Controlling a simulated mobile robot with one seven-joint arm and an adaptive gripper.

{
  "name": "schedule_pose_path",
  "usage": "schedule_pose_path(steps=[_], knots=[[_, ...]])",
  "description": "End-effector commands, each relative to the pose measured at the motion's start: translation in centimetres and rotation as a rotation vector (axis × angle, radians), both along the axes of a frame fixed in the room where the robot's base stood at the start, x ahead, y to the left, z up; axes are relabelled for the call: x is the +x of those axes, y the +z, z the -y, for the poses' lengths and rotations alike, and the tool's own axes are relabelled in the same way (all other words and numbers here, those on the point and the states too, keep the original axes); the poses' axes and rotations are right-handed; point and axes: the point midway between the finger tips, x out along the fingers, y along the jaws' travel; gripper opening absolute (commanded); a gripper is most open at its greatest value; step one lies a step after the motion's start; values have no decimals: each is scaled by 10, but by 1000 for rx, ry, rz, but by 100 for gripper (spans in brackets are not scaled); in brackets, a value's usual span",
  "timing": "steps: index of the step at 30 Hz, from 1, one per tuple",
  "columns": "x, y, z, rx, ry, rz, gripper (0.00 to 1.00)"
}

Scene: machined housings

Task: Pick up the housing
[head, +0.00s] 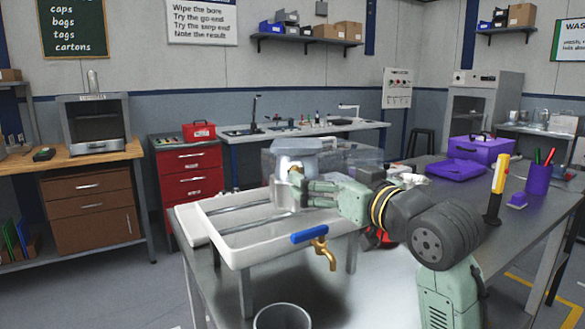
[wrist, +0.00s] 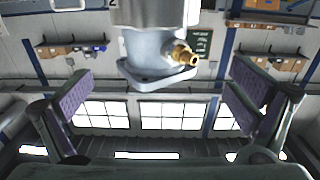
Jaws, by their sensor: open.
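The housing (head: 298,147) is a grey metal body with a wide flange on top and a brass fitting on its side. It stands upright over the white draining tray (head: 258,240) in the head view. In the wrist view the housing (wrist: 150,72) fills the top middle, its flange and brass fitting (wrist: 184,54) facing my camera. My gripper (head: 309,194) is at the right side of the housing, low on its body. Its two purple-padded fingers are spread wide in the wrist view (wrist: 163,88), with nothing held between them. Whether a finger touches the housing cannot be told.
A blue-handled brass tap (head: 316,242) sticks out at the tray's front, above a round container (head: 281,317). A clear box (head: 345,158) stands behind the housing. A purple case (head: 480,149), a purple pen cup (head: 537,179) and a yellow-and-black tool (head: 497,187) are at right.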

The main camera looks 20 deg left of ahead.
Motion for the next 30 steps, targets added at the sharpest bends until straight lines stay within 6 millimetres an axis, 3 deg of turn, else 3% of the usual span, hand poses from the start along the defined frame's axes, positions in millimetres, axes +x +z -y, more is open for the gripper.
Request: schedule_pose_path(steps=[6,20,30], knots=[[22,2,-28,-1,4,-2,100],[64,3,-68,-1,3,-1,100],[68,1,-73,-1,1,1,99]])
